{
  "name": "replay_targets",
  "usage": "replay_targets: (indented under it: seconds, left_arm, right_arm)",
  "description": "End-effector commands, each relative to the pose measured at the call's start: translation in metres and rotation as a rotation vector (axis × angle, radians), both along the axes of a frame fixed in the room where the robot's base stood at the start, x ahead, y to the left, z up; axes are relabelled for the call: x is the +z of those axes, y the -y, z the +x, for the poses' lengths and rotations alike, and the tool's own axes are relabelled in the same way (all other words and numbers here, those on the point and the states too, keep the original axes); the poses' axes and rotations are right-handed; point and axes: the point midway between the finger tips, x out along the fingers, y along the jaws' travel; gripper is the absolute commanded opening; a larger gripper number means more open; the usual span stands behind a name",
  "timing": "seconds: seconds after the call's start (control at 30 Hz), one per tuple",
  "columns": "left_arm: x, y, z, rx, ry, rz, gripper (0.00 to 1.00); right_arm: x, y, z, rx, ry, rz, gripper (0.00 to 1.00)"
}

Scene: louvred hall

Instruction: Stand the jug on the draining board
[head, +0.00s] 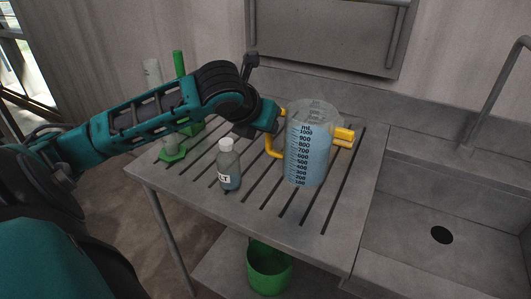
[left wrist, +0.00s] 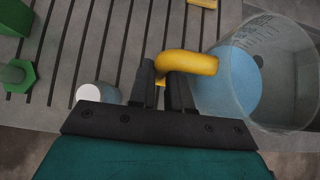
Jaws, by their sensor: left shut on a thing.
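The jug (head: 308,150) is clear, with black graduations, blue liquid and a yellow handle. It is upright over the slotted grey draining board (head: 262,212); I cannot tell whether its base touches the board. My left gripper (head: 277,118) is at the jug's left side, shut on the yellow handle. In the left wrist view the fingers (left wrist: 174,82) close on the handle (left wrist: 195,63), with the jug (left wrist: 275,75) on the right. My right gripper is not in view.
A white-capped bottle (head: 229,165) stands left of the jug. A green-footed cylinder (head: 172,154) and other green ware stand at the board's back left. A yellow thing (head: 345,136) is close behind the jug. The sink (head: 430,205) is at right; a green bucket (head: 268,270) is below.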

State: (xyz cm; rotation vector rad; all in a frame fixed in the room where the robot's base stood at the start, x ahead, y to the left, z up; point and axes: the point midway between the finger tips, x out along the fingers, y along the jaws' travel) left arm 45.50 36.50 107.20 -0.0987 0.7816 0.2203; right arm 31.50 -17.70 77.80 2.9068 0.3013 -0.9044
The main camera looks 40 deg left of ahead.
Motion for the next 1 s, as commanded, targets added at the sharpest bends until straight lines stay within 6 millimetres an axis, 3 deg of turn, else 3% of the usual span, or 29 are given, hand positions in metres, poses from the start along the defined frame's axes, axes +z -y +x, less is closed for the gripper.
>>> replay_targets:
  seconds: [0.1, 0.37, 0.6, 1.0]
  left_arm:
    - [-0.02, 0.0, 0.0, 0.001, 0.004, -0.004, 0.0]
    - [-0.04, 0.0, 0.001, 0.001, 0.007, -0.004, 0.0]
    - [-0.07, 0.0, 0.001, 0.001, 0.007, -0.004, 0.0]
    - [-0.075, 0.0, 0.001, 0.001, 0.008, 0.0, 0.0]
  right_arm:
    - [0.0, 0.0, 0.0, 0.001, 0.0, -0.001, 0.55]
    - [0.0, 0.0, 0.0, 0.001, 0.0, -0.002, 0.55]
    - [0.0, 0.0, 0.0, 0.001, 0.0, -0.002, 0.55]
    - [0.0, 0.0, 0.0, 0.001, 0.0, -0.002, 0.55]
